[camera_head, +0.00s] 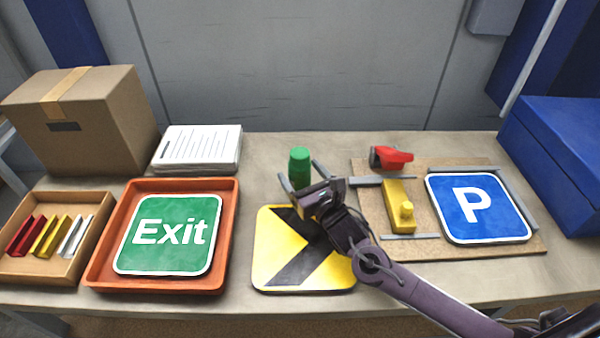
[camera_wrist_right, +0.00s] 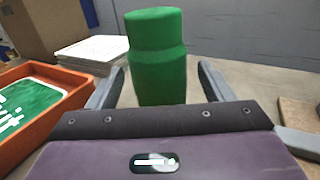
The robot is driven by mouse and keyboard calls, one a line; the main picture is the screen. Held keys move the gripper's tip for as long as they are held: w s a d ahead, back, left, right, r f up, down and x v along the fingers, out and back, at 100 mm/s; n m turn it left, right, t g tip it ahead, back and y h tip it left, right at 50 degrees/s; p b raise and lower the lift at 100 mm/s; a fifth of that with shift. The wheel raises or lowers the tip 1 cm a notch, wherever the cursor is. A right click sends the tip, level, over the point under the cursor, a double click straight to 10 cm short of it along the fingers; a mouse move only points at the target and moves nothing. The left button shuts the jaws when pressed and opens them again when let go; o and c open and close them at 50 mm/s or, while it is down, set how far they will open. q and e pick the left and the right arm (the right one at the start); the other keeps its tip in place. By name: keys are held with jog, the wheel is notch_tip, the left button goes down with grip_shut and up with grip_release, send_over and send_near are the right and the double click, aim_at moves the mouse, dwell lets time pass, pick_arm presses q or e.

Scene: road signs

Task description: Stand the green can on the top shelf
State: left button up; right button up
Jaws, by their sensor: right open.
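The green can (camera_head: 300,165) stands upright on the table behind the yellow and black sign. In the right wrist view the can (camera_wrist_right: 157,65) is in the middle, between the two fingers. My right gripper (camera_head: 299,178) is open, with a finger on either side of the can. I see a gap between the can and each finger in the wrist view. The can's base is hidden by the gripper. No top shelf shows in either view. My left gripper is not in view.
An orange tray (camera_head: 232,205) with a green Exit sign (camera_head: 170,233) is left, beside a box of coloured pieces (camera_head: 50,235). A cardboard box (camera_head: 85,120) and a white stack (camera_head: 198,148) stand behind. At right are a board (camera_head: 365,180), yellow block (camera_head: 400,205), red tool (camera_head: 388,157) and blue box (camera_head: 555,150).

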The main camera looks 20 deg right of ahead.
jog(key=shift+w+a, duration=0.2)
jog(key=shift+w, duration=0.45)
jog(key=c, duration=1.3)
jog(key=shift+c, duration=0.8)
